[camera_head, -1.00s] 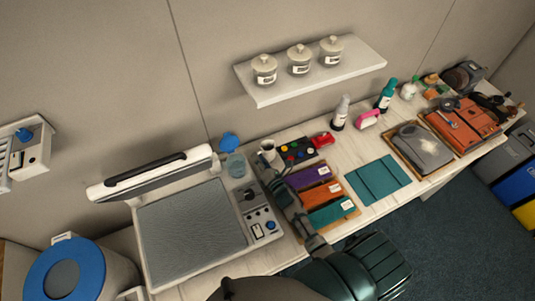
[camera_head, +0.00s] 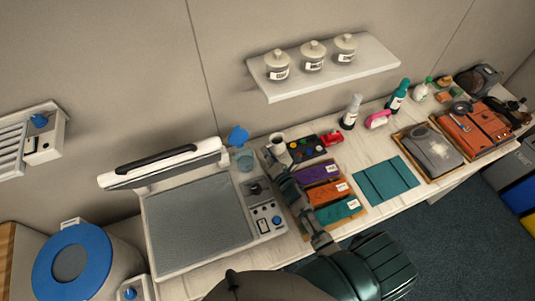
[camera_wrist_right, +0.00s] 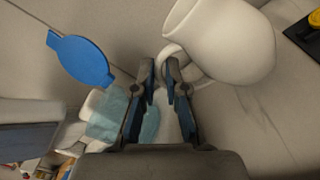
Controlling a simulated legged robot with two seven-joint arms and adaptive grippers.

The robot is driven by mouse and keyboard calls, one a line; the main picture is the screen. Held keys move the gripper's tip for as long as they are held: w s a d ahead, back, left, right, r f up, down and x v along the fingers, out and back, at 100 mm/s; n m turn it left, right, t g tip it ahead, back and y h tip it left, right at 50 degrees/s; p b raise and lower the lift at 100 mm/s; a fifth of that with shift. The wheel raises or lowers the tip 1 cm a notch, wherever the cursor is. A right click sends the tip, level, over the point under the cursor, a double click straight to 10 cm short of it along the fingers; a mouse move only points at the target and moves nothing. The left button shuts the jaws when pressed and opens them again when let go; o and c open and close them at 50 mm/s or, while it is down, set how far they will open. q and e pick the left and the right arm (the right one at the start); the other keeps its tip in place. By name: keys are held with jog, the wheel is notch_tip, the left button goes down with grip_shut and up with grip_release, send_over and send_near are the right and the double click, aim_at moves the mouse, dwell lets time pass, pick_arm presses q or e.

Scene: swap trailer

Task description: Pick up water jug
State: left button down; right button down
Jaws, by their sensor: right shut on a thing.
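A white mug (camera_head: 276,142) with a dark opening is on the bench behind the right gripper. It also shows in the right wrist view (camera_wrist_right: 232,38), tilted in that picture. My right gripper (camera_wrist_right: 162,66) is shut on the mug's handle, which passes between its fingertips. In the head view the right gripper (camera_head: 272,158) reaches in from the lower right. A translucent blue jug (camera_head: 244,160) stands just left of the mug, with a blue lid (camera_head: 238,135) above it. The lid also shows at the left of the wrist view (camera_wrist_right: 82,62). My left gripper is out of view.
A press-like machine (camera_head: 200,225) with an open lid stands left of the gripper. A wall shelf (camera_head: 375,60) with canisters hangs above.

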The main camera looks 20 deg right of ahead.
notch_tip(320, 180, up, 8)
jog(key=shift+a+r+p, duration=0.15)
jog(key=shift+r+p, duration=0.1)
jog(key=shift+p, duration=0.1)
dwell(0.4)
jog(key=shift+s+a, duration=0.1)
jog(key=shift+a, duration=0.05)
dwell(1.1)
